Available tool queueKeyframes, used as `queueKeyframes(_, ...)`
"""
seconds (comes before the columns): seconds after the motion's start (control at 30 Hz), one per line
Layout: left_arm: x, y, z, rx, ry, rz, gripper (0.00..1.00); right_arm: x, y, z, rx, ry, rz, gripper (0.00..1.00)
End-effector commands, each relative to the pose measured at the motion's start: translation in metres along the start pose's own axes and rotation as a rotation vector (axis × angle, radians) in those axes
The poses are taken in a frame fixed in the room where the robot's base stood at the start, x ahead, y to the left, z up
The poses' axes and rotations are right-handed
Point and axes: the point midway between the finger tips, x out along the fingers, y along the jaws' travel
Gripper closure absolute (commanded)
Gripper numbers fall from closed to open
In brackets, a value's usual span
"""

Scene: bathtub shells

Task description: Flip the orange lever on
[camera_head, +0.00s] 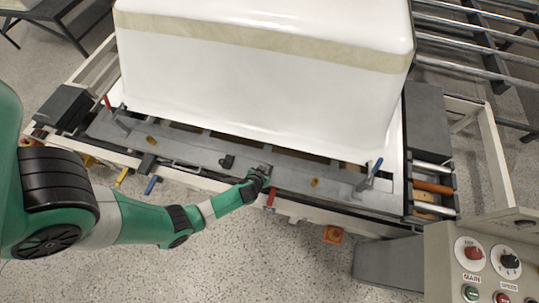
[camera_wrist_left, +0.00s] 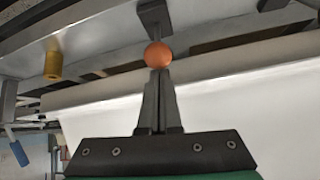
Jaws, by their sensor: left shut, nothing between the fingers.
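An orange ball knob (camera_wrist_left: 158,54) shows in the left wrist view, directly in front of my left gripper's fingertips (camera_wrist_left: 158,72). A dark grey bracket (camera_wrist_left: 154,15) shows just beyond the knob; I cannot tell how the lever stands. My left gripper is shut and empty, its fingers together. Whether the tips touch the knob is unclear. In the head view my left gripper (camera_head: 264,170) is over the front grey rail of the frame, and the orange knob is hidden or too small there. My right gripper is not in view.
A white tub shell (camera_head: 260,85) fills the frame behind the rail (camera_head: 335,185). A control panel (camera_head: 485,265) is at the lower right. Speckled floor is free in front.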

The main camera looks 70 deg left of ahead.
Motion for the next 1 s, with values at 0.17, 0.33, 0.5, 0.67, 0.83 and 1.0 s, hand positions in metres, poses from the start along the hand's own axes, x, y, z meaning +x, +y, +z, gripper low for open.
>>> queueKeyframes(0.17,0.000,0.001,0.003,0.000,0.000,0.002,1.00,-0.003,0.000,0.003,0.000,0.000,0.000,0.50)
queueKeyframes(0.33,-0.001,0.001,0.005,0.000,-0.002,0.001,1.00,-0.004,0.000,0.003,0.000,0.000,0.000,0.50)
queueKeyframes(0.5,-0.001,0.001,0.006,0.001,-0.004,0.000,1.00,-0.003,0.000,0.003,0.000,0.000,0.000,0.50)
queueKeyframes(0.67,-0.001,0.001,0.006,0.001,-0.006,0.000,1.00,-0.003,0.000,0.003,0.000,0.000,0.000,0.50)
queueKeyframes(0.83,-0.007,0.001,0.006,0.002,-0.007,0.000,1.00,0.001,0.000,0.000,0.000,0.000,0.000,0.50)
queueKeyframes(1.0,-0.033,0.001,0.004,0.005,-0.005,0.001,1.00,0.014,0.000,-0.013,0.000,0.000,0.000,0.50)
